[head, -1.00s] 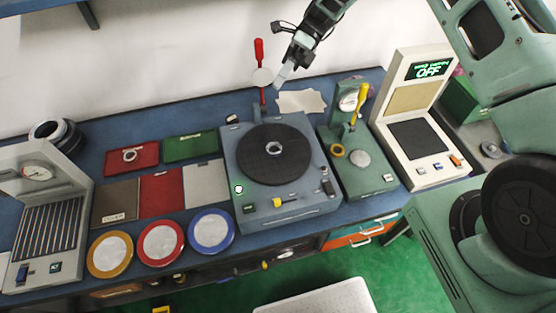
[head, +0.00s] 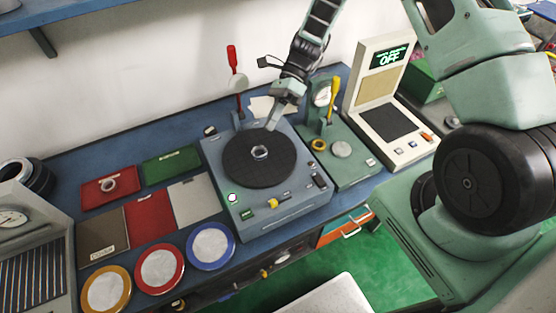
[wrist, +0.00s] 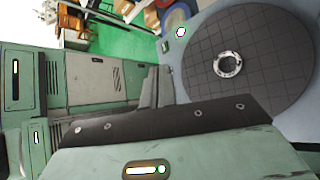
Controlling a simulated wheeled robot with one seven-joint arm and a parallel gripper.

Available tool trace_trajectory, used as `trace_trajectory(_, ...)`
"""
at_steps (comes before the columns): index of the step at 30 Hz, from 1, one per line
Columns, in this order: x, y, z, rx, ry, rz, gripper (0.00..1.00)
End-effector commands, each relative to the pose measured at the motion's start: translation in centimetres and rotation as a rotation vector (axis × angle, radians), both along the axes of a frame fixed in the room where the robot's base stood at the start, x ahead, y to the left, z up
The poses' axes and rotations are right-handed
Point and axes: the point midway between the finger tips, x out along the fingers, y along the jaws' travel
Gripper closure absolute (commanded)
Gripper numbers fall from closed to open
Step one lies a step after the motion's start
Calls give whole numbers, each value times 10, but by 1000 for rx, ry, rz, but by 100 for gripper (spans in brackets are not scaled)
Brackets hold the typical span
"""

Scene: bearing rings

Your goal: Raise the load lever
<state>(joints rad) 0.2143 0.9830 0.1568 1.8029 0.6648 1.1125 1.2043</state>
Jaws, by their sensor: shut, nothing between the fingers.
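A red-handled lever (head: 232,58) with a pale round disc stands upright at the back of the grey-blue turntable machine (head: 290,215). A yellow-handled lever (head: 333,95) stands upright, slightly tilted, on the green gauge stand (head: 352,172) to its right. I cannot tell from the frames which one is the load lever. My gripper (head: 271,126) is shut and empty, pointing down over the back right of the black turntable (head: 255,172). It is right of the red lever and left of the yellow one, apart from both. In the wrist view my gripper (wrist: 165,118) partly hides the machine.
A steel ring (head: 260,152) lies at the turntable's centre; it also shows in the wrist view (wrist: 228,64). A brass ring (head: 318,145) is on the green stand. A white device reading OFF (head: 390,55) stands at right. Coloured mats and round trays fill the left bench.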

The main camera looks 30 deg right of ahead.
Motion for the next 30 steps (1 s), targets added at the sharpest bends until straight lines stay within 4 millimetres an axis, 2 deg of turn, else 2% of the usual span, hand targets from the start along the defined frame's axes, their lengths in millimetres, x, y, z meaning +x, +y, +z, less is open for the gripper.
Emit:
trace_trajectory(1,-6,-1,-15,1,-40,-4,100)
trace_trajectory(3,-12,0,-27,0,-100,-3,100)
trace_trajectory(9,-23,0,-52,0,-232,-3,100)
trace_trajectory(30,-34,-1,-110,-2,-518,-3,100)
